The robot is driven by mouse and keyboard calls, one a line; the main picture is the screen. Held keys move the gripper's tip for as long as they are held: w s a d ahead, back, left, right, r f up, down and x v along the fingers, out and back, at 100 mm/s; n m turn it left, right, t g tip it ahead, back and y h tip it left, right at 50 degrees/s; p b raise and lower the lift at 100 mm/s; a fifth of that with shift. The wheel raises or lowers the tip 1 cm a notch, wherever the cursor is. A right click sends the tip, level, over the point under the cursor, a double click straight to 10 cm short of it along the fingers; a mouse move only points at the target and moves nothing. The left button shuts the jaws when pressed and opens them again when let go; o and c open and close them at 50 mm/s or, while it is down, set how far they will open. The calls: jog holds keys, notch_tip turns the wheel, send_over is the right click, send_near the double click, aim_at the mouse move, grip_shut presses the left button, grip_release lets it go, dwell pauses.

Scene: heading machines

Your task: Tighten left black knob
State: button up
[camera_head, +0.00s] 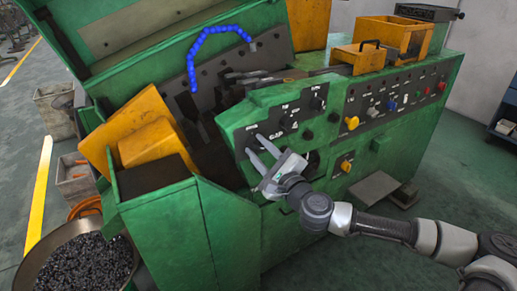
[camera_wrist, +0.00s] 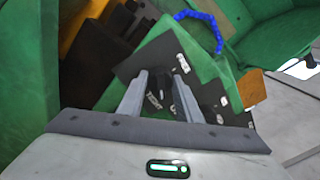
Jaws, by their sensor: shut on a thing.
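The green machine's slanted control panel (camera_head: 286,118) carries several black knobs. My gripper (camera_head: 257,146) reaches its left part, with its fingers pointing at the panel. In the wrist view, my gripper (camera_wrist: 162,78) has its two fingers on either side of a small dark shape, the left black knob (camera_wrist: 166,97), and is shut on it. The knob's outline is dark and hard to make out there. In the head view it is not clearly visible at the fingers. Another black knob (camera_head: 286,122) sits to the right, and one more (camera_head: 316,104) is farther right.
A yellow knob (camera_head: 351,123) and several coloured buttons are on the panel to the right. A blue segmented hose (camera_head: 207,38) arches behind. An orange guard (camera_head: 140,130) stands left. A bin of dark parts (camera_head: 32,278) is at lower left.

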dwell(0.5)
jog(key=o, duration=1)
jog(key=shift+o, duration=0.2)
jog(key=p+v, duration=0.9)
jog(key=v, duration=0.8)
jog(key=shift+s, duration=0.2)
jog(key=shift+d+f, duration=0.1)
jog(key=shift+f, duration=0.05)
